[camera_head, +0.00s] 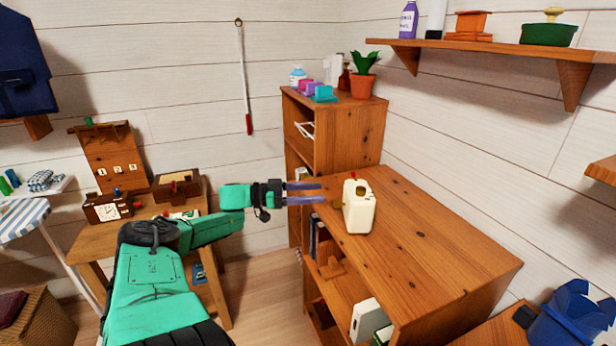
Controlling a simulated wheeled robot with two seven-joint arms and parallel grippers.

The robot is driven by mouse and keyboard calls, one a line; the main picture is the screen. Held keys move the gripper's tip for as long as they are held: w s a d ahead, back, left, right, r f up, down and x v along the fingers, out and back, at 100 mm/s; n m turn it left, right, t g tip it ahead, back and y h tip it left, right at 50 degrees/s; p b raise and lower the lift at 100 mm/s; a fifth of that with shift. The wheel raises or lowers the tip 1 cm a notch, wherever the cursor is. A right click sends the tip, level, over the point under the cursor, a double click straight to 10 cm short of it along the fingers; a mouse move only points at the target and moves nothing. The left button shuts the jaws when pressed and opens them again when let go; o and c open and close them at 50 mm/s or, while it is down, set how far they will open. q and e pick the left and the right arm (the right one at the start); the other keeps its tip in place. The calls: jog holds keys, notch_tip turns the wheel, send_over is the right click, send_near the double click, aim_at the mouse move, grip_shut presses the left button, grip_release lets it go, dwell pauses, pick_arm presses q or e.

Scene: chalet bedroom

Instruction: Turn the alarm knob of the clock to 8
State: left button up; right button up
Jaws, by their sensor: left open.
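The clock (113,209) is a small brown wooden box with a white dial face. It stands on the wooden table at the left, with a small red part on its top. Its alarm knob and the dial's markings are too small to make out. My left gripper (322,193) is open and appears empty. My right gripper is not in view.
On the table, a brown box (177,186) and a wooden stand (112,160) are near the clock. A taller shelf unit (350,135) holds a potted plant (364,77).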

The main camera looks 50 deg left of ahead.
pick_arm(q)
jog(key=s, duration=0.1)
jog(key=n+t+y+p, duration=0.2)
jog(key=n+y+p, duration=0.3)
jog(key=n+y, duration=0.8)
send_near(358, 193)
jog(key=w+m+y+p, duration=0.1)
jog(key=w, duration=0.2)
jog(key=w+a, duration=0.1)
jog(key=w, duration=0.3)
jog(key=w+a+m+y+p, duration=0.1)
jog(key=w, duration=0.3)
jog(key=shift+w+a+f+m+y+p, duration=0.1)
jog(key=shift+w+f+m+y+p, duration=0.05)
jog(key=shift+f+m+y+p, duration=0.15)
grip_shut()
jog(key=shift+r+m+h+p, duration=0.25)
jog(key=shift+m+h+p, duration=0.15)
jog(key=shift+h+p, duration=0.3)
jog(key=shift+f, duration=0.2)
